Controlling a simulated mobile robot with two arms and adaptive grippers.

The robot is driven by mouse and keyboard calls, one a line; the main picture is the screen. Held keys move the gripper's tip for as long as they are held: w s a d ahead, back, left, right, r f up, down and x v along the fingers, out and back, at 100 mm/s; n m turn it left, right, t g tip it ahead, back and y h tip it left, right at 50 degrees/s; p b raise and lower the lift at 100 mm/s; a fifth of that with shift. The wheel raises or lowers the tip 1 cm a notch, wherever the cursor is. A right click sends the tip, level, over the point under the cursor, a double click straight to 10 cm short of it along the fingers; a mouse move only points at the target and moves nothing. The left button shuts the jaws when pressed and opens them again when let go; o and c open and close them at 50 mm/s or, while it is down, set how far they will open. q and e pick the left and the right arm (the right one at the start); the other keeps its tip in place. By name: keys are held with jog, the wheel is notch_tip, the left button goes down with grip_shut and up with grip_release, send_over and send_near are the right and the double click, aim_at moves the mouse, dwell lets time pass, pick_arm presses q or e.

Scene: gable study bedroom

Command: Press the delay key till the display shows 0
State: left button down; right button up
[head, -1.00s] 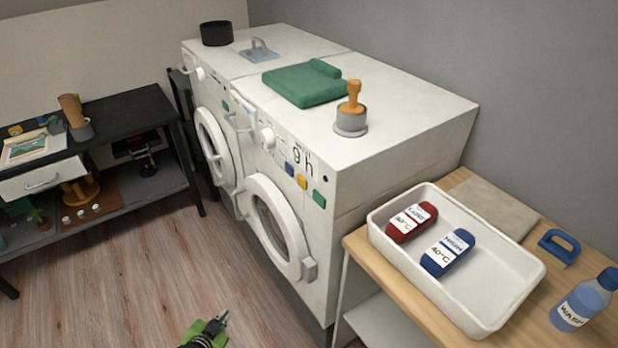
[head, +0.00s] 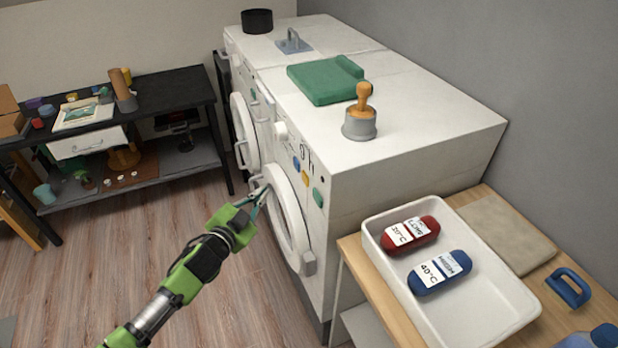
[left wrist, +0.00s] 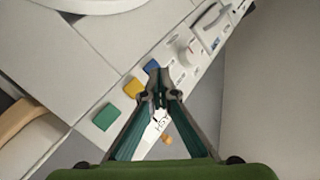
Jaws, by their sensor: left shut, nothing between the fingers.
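The nearer white washing machine (head: 420,125) has a front panel with a blue key (head: 296,164), a yellow key (head: 305,178) and a green key (head: 318,197). The left wrist view shows the blue (left wrist: 151,66), yellow (left wrist: 132,88) and green (left wrist: 105,117) keys too. I cannot read which is the delay key. The display (head: 306,154) sits above the keys; its digit is not clear now. My left gripper (head: 262,190) is shut and empty, in front of the machine by its round door, apart from the keys as far as I can tell. My right gripper is not in view.
The round door (head: 284,212) has a protruding handle (head: 308,263).

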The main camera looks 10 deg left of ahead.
aim_at(305, 178)
pick_arm(q)
jog(key=w+d+b, duration=0.2)
jog(key=w+d, duration=0.3)
jog(key=d, duration=0.2)
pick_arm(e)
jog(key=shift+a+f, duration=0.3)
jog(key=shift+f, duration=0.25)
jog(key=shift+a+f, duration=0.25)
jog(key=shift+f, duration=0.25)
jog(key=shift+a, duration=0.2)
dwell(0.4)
pick_arm(q)
jog(key=shift+d, duration=0.15)
jog(key=shift+w+d, duration=0.2)
jog(key=shift+d, duration=0.05)
jog(key=shift+w+d, duration=0.2)
jog(key=shift+d, duration=0.1)
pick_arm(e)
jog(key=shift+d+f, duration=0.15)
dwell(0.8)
pick_arm(q)
jog(key=shift+s+a, duration=0.1)
dwell(0.3)
jog(key=shift+s+a, duration=0.4)
jog(key=shift+a, duration=0.15)
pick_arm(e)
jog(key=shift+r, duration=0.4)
